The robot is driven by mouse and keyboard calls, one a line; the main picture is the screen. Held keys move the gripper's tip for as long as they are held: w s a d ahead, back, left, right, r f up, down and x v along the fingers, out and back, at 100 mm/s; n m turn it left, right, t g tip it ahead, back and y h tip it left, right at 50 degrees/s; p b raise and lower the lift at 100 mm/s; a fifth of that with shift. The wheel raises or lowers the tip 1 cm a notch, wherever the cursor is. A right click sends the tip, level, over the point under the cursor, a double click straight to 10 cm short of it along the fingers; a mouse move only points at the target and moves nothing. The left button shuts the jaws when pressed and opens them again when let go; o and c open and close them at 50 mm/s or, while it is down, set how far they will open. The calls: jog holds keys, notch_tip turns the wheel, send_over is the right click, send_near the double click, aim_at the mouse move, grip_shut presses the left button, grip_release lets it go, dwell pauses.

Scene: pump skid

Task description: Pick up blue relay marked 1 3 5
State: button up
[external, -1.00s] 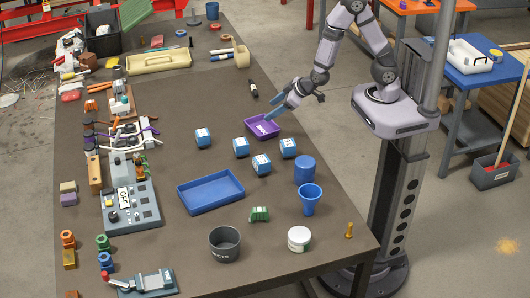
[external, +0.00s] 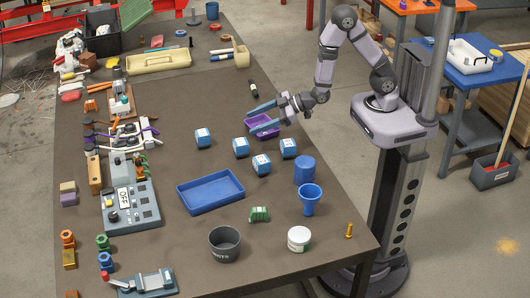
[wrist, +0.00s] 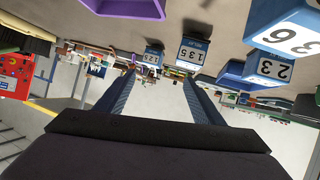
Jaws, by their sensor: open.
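Four blue relays with white number labels stand on the table (external: 330,235). The relay that reads 1 3 5 (wrist: 195,53) is at the upper middle of the wrist view, ahead of my right-hand finger in that picture. It appears to be the relay (external: 241,148) left of centre in the external view, where its digits are too small to read. My gripper (external: 252,118) is open and empty, roughly level, above the purple tray and beyond the relays. Its two blue fingers (wrist: 142,80) show spread apart in the wrist view.
Other relays (external: 203,138) (external: 262,164) (external: 288,148) stand close around it. The purple tray (external: 263,125) is below my gripper. A blue tray (external: 211,192), a blue cylinder (external: 304,170) and a blue funnel (external: 311,199) stand nearer the camera.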

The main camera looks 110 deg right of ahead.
aim_at(241, 141)
jog(key=shift+w+a+f+t+y+b, duration=0.1)
jog(key=shift+a+f+y+b, duration=0.2)
jog(key=shift+f, duration=0.1)
jog(key=shift+w+a+f+t+y+b, duration=0.1)
jog(key=shift+a+f+y+b, duration=0.15)
jog(key=shift+f, duration=0.2)
jog(key=shift+a+f+t+y+b, duration=0.1)
jog(key=shift+a+f+y+b, duration=0.1)
jog(key=shift+f+y, duration=0.2)
jog(key=shift+a+f+n+y+b, duration=0.3)
jog(key=shift+a+n+y, duration=0.1)
jog(key=shift+a+y, duration=0.25)
jog(key=shift+b+x, duration=1)
jog(key=shift+b, duration=0.1)
jog(key=shift+w, duration=0.1)
jog(key=shift+w, duration=0.1)
jog(key=shift+w+a+p, duration=0.1)
jog(key=shift+w+p, duration=0.2)
jog(key=shift+p+x, duration=0.5)
jog(key=shift+x, duration=1.7)
jog(key=shift+a, duration=0.1)
jog(key=c, duration=1.2)
